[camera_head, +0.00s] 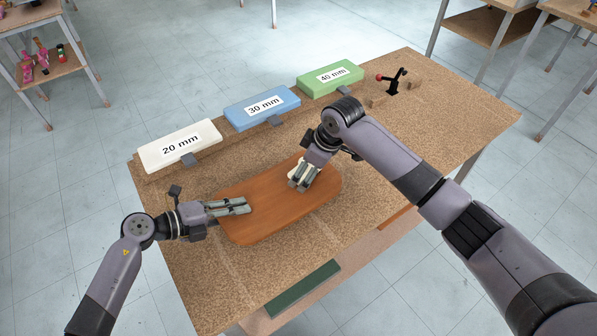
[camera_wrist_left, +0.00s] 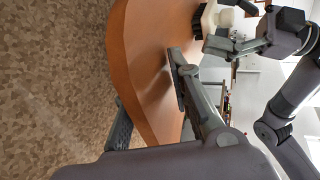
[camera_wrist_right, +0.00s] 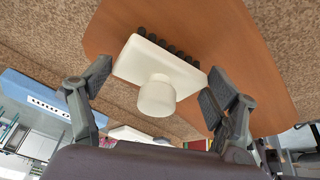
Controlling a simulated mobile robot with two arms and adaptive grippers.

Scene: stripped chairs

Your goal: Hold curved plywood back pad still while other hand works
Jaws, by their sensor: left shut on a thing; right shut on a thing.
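The curved plywood back pad (camera_head: 265,222) is a reddish-brown board with rounded corners, lying on the cork-topped bench. My left gripper (camera_head: 246,205) is shut on the pad's left edge. In the left wrist view, one finger (camera_wrist_left: 180,80) lies on the pad's upper face; the other is partly hidden beyond the edge. My right gripper (camera_head: 297,186) is shut on a white brush (camera_wrist_right: 150,62) with a round knob and a row of dark bristles. In the right wrist view, the brush is over the pad, bristles toward its face; contact is hard to tell.
White "20 mm" (camera_head: 178,146), blue "30 mm" (camera_head: 261,107) and green "40 mm" (camera_head: 330,79) blocks line the bench's back edge. A black toggle clamp (camera_head: 393,83) with a red tip stands at the far right. A dark green strip (camera_head: 302,289) lies at the front.

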